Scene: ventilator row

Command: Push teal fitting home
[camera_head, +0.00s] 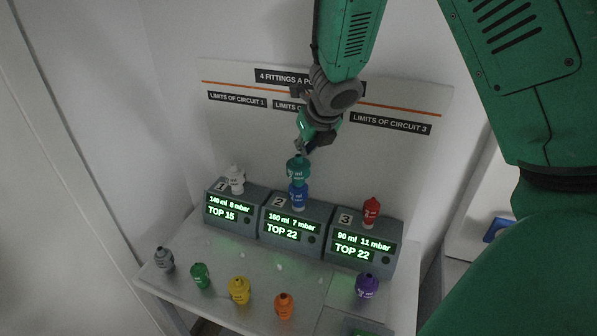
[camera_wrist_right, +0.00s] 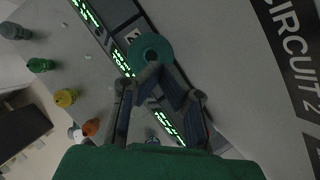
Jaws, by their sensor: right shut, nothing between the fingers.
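The teal fitting (camera_head: 298,170) stands upright on top of the blue fitting (camera_head: 297,196), which sits on the middle box, marked 2 (camera_head: 268,228). In the right wrist view the teal fitting (camera_wrist_right: 151,44) shows from above as a round top with a dark centre; the blue one is hidden there. My right gripper (camera_head: 301,149) is shut and empty, its fingertips just above the teal fitting in the head view. In the wrist view its fingertips (camera_wrist_right: 161,77) are at the fitting's edge; I cannot tell whether they touch. My left gripper is not in view.
A white fitting (camera_head: 236,180) stands on box 1 and a red one (camera_head: 371,212) on box 3. Grey, green, yellow (camera_head: 239,290), orange and purple (camera_head: 367,286) fittings stand along the table's front. A sign board (camera_head: 225,75) rises behind the boxes.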

